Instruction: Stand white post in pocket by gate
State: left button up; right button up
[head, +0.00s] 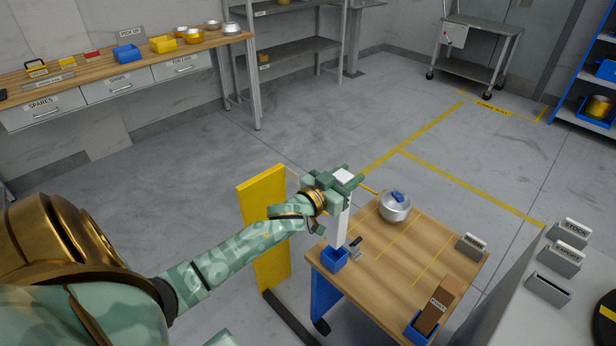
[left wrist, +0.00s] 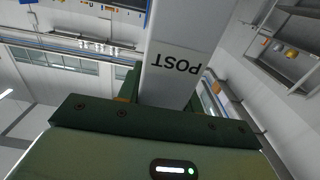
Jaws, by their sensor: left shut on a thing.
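The white post (head: 342,222) stands roughly upright at the near left corner of the small wooden table. My left gripper (head: 341,178) is shut on its upper part. The post's lower end meets the top of a small blue pocket (head: 334,260); I cannot tell how deep it sits inside. In the left wrist view the white post (left wrist: 182,55) rises from the jaws, with its POST lettering upside down. A yellow panel (head: 262,230), perhaps the gate, stands left of the table, behind my left forearm. My right gripper is not in view.
A grey counter (head: 520,312) stands at right.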

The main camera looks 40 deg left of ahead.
aim_at(337, 228)
pick_arm(q)
notch_tip(337, 228, down, 5)
jog(key=shift+w+f+b, duration=0.1)
jog(key=shift+b, duration=1.05)
notch_tip(337, 228, down, 5)
jog(key=b, duration=0.2)
jog(key=shift+f+b, duration=0.1)
jog(key=shift+b, duration=0.3)
jog(key=o, duration=1.3)
jog(key=shift+c, duration=0.2)
